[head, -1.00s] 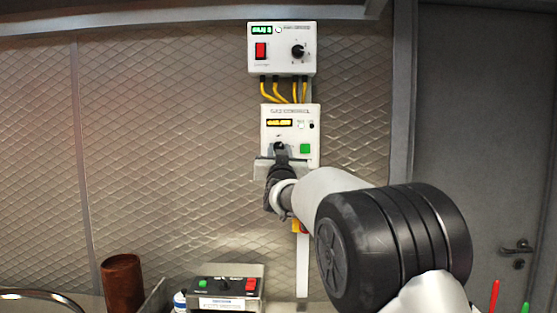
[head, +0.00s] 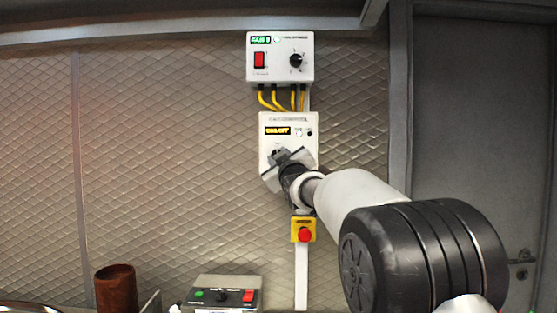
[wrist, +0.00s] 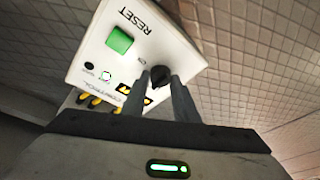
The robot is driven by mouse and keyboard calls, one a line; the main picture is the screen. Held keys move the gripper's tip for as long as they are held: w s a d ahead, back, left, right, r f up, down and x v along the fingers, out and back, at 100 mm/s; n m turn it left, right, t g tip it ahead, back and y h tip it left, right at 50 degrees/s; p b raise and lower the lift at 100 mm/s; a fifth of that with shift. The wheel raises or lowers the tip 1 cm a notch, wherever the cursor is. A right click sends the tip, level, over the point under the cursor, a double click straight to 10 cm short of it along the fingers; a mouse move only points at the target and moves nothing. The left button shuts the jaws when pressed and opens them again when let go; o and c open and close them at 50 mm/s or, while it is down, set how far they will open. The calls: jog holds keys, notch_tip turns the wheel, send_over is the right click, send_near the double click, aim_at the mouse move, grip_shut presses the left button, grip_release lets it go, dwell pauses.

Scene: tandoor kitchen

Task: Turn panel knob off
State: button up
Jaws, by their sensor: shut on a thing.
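The gas control panel (head: 265,121) is a white box on the wall, with a lit amber display that seems to read "GAS OFF". Its black knob (wrist: 158,76) sits between my two fingertips in the wrist view. My gripper (wrist: 165,78) is shut on this knob and tilted in the head view, where it hides most of the knob. The green button (wrist: 119,40) marked RESET shows beside the knob in the wrist view; it is hidden behind my gripper in the head view.
An upper white box (head: 281,72) with a red switch and black knob is joined by yellow cables (head: 266,98). A red emergency button (head: 305,234) on yellow is below. A control box (head: 225,290) and brown cylinder (head: 115,288) stand at the bottom.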

dwell(0.4)
jog(key=o, duration=1)
jog(key=shift+o, duration=0.2)
jog(key=b+v, duration=0.4)
jog(key=v, duration=1.3)
jog(key=shift+s, duration=0.2)
jog(key=shift+f, duration=0.1)
